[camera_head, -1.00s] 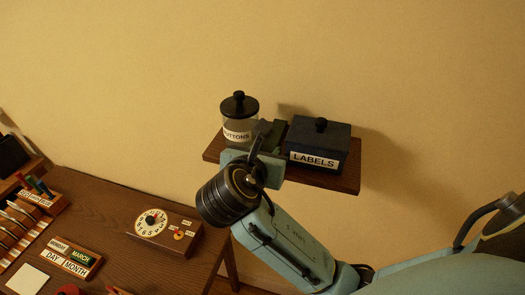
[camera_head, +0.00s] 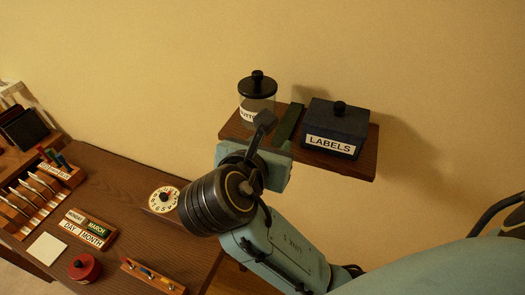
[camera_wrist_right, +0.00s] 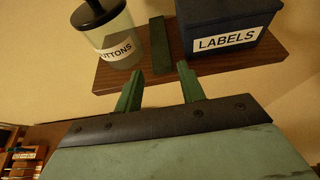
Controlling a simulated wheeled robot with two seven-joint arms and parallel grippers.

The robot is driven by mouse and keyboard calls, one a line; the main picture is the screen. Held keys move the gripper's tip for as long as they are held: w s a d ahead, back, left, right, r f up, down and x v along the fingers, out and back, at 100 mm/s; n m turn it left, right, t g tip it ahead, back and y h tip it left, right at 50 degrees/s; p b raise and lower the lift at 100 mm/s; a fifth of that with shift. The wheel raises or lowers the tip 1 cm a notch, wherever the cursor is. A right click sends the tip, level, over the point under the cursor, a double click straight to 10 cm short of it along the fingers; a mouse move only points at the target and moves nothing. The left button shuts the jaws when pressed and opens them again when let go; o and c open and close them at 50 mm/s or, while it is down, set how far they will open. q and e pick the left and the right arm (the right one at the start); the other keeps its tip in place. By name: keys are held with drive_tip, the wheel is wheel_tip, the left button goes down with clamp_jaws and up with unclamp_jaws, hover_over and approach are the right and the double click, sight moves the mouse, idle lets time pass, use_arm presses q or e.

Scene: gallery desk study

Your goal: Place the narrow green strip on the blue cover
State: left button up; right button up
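The narrow green strip (camera_head: 289,123) lies on the wall shelf between the glass jar and the dark blue LABELS box. It also shows in the right wrist view (camera_wrist_right: 159,48). The box's lid (camera_head: 338,113), dark blue with a black knob, seems to be the blue cover; nothing lies on it. My right gripper (camera_wrist_right: 161,87) is open and empty, its two green fingers apart, just short of the shelf's front edge. The strip lies beyond the gap between them. In the head view my wrist hides most of the fingers. My left gripper is not in view.
The BUTTONS jar (camera_head: 257,98) stands close left of the strip, and the box close right. The shelf (camera_head: 357,169) has bare wood along its front. Below left, the desk (camera_head: 130,185) holds a dial, a calendar block (camera_head: 90,229) and a red pot (camera_head: 84,268).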

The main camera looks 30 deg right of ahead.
drive_tip(key=v, duration=0.4)
drive_tip(key=shift+s+a+r, duration=0.15)
drive_tip(key=shift+s+a, duration=0.1)
drive_tip(key=shift+a, duration=0.05)
